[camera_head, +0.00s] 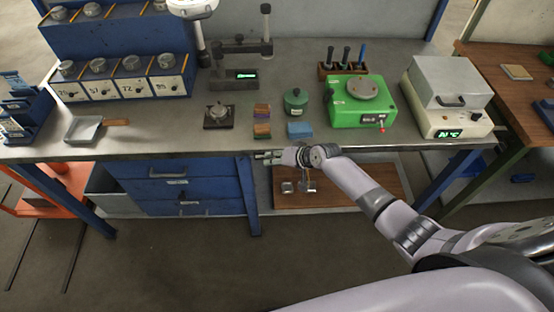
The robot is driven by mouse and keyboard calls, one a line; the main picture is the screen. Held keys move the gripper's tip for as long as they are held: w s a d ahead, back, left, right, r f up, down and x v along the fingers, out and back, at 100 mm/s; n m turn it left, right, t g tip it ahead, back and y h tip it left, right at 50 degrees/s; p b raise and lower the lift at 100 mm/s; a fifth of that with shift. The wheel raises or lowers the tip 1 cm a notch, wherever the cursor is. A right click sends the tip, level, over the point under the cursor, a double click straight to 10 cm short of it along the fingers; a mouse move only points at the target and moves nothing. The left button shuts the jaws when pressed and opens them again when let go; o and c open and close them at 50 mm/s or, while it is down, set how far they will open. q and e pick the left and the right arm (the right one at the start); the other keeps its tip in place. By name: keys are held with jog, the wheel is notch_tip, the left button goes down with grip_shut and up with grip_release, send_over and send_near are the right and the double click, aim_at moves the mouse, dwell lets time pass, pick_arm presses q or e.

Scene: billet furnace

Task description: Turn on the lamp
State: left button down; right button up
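My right gripper (264,156) points left at the bench's front edge, far from the white post. It is small, and I cannot tell whether its fingers are open or shut. I see nothing held in it. My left gripper is not in view.
Blue drawers (175,172) are below. A wooden table (515,95) stands right.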

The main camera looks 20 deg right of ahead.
jog(key=shift+d, duration=0.15)
jog(key=v, duration=1.2)
dwell(0.4)
jog(key=s+d+f+g+h+b, duration=0.15)
jog(key=s+f, duration=0.25)
jog(key=f, duration=0.6)
jog(key=s+d+f+h+b, duration=0.1)
jog(key=s+d+f+b, duration=0.2)
jog(key=f, duration=0.7)
jog(key=s+d+f+g+h+b, duration=0.15)
jog(key=s+f, duration=0.35)
jog(key=f, duration=0.5)
jog(key=s+a+f+n+g+b, duration=0.1)
jog(key=s+a+f+n, duration=0.1)
jog(key=s+f, duration=0.5)
jog(key=s+a+f+n+g+b, duration=0.1)
jog(key=s+f, duration=0.6)
jog(key=s, duration=0.7)
jog(key=s+a+f+n+g+h+b, duration=0.1)
jog(key=s+a+f+n+b, duration=0.1)
jog(key=s+f, duration=0.5)
jog(key=shift+s+a+n+g, duration=0.15)
jog(key=shift+s+n, duration=0.05)
jog(key=shift+s, duration=0.85)
jog(key=shift+s+a+n+g, duration=0.15)
jog(key=shift+s+a+n, duration=0.05)
jog(key=shift+s, duration=0.85)
